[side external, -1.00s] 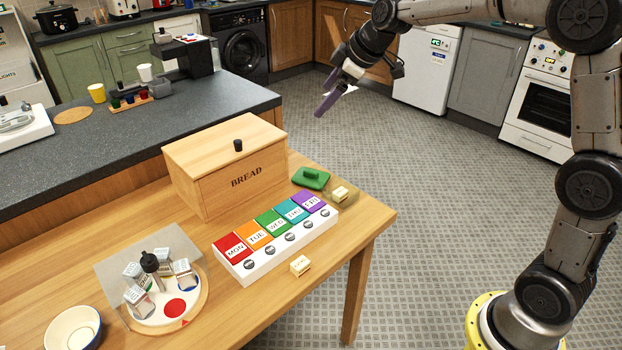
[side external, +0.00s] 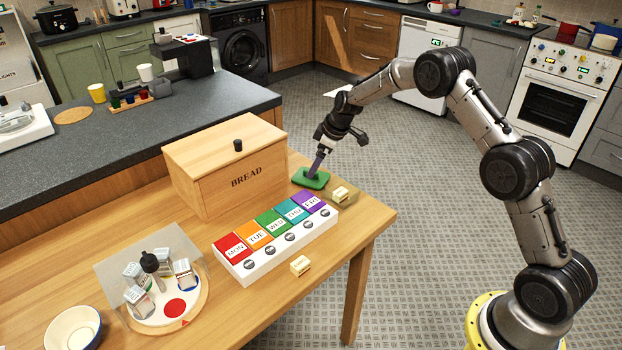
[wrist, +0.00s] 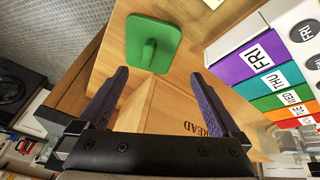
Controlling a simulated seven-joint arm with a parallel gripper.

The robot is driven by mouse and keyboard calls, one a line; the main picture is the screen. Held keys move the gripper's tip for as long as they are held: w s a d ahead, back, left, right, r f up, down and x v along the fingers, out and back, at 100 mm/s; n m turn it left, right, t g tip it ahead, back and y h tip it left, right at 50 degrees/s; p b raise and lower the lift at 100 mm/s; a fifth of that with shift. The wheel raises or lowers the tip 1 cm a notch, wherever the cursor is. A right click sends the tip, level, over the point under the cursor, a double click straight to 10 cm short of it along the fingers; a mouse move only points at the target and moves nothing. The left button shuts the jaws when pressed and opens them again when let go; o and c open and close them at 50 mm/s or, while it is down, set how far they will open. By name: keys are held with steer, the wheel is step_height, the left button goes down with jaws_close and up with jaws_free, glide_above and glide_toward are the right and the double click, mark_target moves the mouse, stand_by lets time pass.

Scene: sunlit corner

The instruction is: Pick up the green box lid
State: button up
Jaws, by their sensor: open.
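The green box lid (side external: 310,179) lies flat on the wooden table, near its far edge, between the bread box and the purple end of the day-labelled pill box. In the wrist view the green box lid (wrist: 152,42) shows its raised handle upward, ahead of the fingertips. My gripper (side external: 315,168) points down at the lid in the side view, its fingertips at or just above it. In the wrist view my gripper (wrist: 158,75) is open, with its two purple fingers apart and nothing between them. Whether a finger touches the lid cannot be told.
The wooden bread box (side external: 225,165) stands left of the lid. The pill box (side external: 275,242) with coloured lids lies in front. Small cream blocks (side external: 341,194) sit close by. A round tray (side external: 158,308) with several jars and a bowl (side external: 73,328) stand at front left.

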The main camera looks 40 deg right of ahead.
mark_target(311, 181)
steer(key=shift+d+x, duration=0.15)
steer(key=shift+x, duration=1.45)
steer(key=shift+d+x, duration=0.1)
steer(key=shift+x, duration=1.5)
steer(key=shift+s, duration=0.15)
steer(key=c, duration=1.4)
